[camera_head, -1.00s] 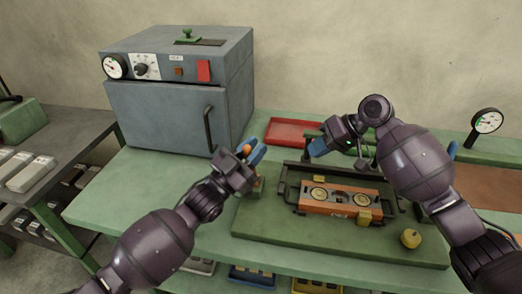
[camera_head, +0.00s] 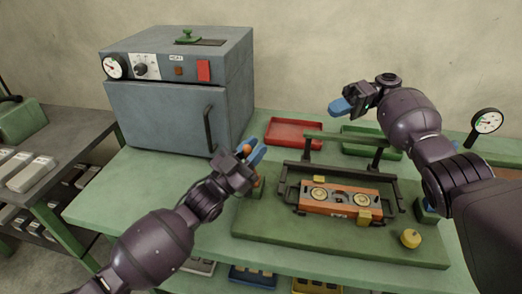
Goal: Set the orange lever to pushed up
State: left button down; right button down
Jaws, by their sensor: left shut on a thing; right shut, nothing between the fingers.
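The orange lever shows as an orange knob (camera_head: 247,149) between the blue fingers of my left gripper (camera_head: 254,153). My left gripper is shut on it, at the left end of the green fixture board (camera_head: 273,241). The lever's shaft is mostly hidden behind the gripper, so its exact tilt is hard to tell. A small box (camera_head: 257,188) is partly visible just below the gripper. My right gripper (camera_head: 340,107) is shut and empty, raised above the back of the bench, well apart from the lever.
A dark frame (camera_head: 397,189) surrounds an orange block (camera_head: 318,204) with round gold inserts. A yellow knob (camera_head: 410,239) is at the board's right. A grey oven (camera_head: 165,115) stands at the left. Red (camera_head: 293,122) and green (camera_head: 357,151) trays lie behind.

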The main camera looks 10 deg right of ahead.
jog(key=shift+s+a+f, duration=0.1)
jog(key=shift+a+f, duration=0.3)
jog(key=s+x, duration=0.2)
jog(key=x, duration=1.9)
jog(key=shift+s+f, duration=0.4)
jog(key=shift+s, duration=0.1)
